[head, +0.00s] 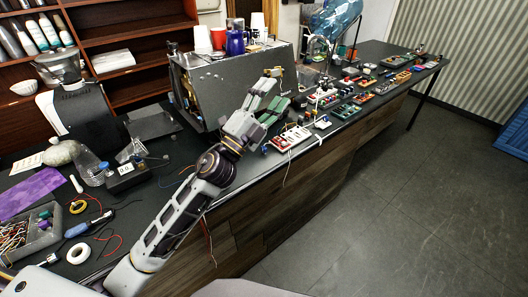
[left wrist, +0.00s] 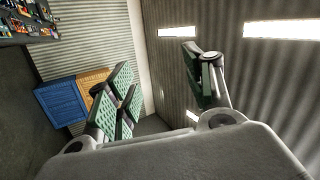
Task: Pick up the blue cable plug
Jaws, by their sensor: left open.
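I cannot make out a blue cable plug for certain. A small blue spot (head: 265,148) shows at the left end of a white board (head: 290,138) with red parts, near thin wires on the counter's front edge; it is too small to identify. My left gripper (head: 273,90) is raised above the counter in front of the grey brewer, with its green-padded fingers apart and nothing between them. In the left wrist view the open fingers (left wrist: 160,88) point towards a corrugated wall, with no plug in sight. My right gripper is in neither view.
The grey brewer (head: 215,85) carries cups and a blue mug (head: 236,43). Several circuit boards (head: 360,97) line the counter to the right. A black coffee machine (head: 85,118), tape rolls and a parts tray (head: 36,235) stand left. The floor (head: 400,200) is clear.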

